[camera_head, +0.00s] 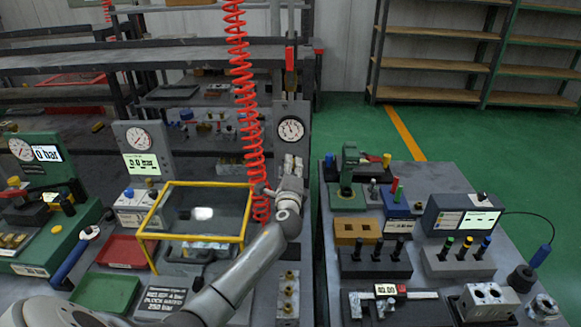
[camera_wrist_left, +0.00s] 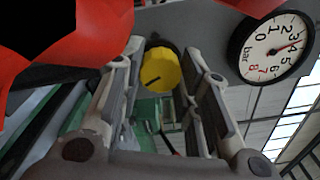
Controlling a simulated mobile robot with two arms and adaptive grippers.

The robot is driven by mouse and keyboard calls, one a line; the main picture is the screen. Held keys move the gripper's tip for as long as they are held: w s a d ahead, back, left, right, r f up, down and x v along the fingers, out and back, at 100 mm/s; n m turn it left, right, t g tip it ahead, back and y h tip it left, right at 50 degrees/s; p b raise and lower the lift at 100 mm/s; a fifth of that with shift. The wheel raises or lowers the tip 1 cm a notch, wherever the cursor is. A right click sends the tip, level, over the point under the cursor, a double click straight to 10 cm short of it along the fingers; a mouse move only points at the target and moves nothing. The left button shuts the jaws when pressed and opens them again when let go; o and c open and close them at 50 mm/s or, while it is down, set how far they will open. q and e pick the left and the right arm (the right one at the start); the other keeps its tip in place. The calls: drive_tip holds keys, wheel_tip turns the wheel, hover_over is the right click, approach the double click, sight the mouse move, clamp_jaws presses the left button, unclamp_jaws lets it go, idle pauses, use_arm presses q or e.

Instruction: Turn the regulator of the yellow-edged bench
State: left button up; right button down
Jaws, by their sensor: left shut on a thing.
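In the head view, the case with a yellow frame (camera_head: 190,238) stands on the left bench. My left gripper (camera_head: 291,164) is at this panel, just below the gauge. In the left wrist view, the yellow regulator knob (camera_wrist_left: 160,72) with a dark mark sits between the fingers of my left gripper (camera_wrist_left: 163,50), which is shut on it. The bar gauge (camera_wrist_left: 271,48) is at the upper right there, its needle pointing right. The knob is hidden in the head view. My right gripper is not in view.
A red coiled hose (camera_head: 240,85) hangs close beside my left gripper and shows at the wrist view's upper left. Red (camera_head: 124,252) and green (camera_head: 106,293) trays lie at the front left. A second bench (camera_head: 439,182) stands right, across a narrow gap.

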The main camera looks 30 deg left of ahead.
use_arm(q)
drive_tip(key=shift+f, duration=0.1)
idle(0.4)
drive_tip(key=o, duration=1)
drive_tip(key=shift+o, duration=0.2)
drive_tip(key=v, duration=1.2)
